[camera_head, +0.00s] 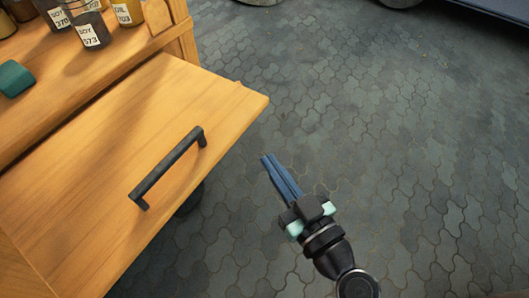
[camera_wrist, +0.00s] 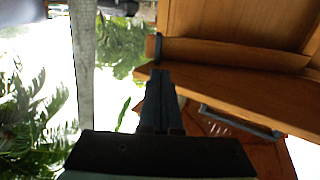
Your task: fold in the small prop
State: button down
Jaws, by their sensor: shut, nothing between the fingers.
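My gripper (camera_head: 267,158) is shut and empty, with its blue fingers held together over the paved floor, to the right of the wooden cart's panel. In the wrist view its fingers (camera_wrist: 160,78) point toward the wooden parts of the cart. The panel (camera_head: 85,165) sticks out from the cart and carries a black bar handle (camera_head: 168,168). A gap separates the gripper from the panel and handle in the head view. A short dark upright piece (camera_wrist: 158,47) shows beside a wooden edge in the wrist view; I cannot tell whether it is the small prop.
A dark rounded thing (camera_head: 190,198) shows below the panel. The grey paved floor (camera_head: 400,130) is open on the right. Palm leaves (camera_wrist: 30,120) show in the wrist view.

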jog(key=x, duration=1.1)
jog(key=shift+w, duration=0.1)
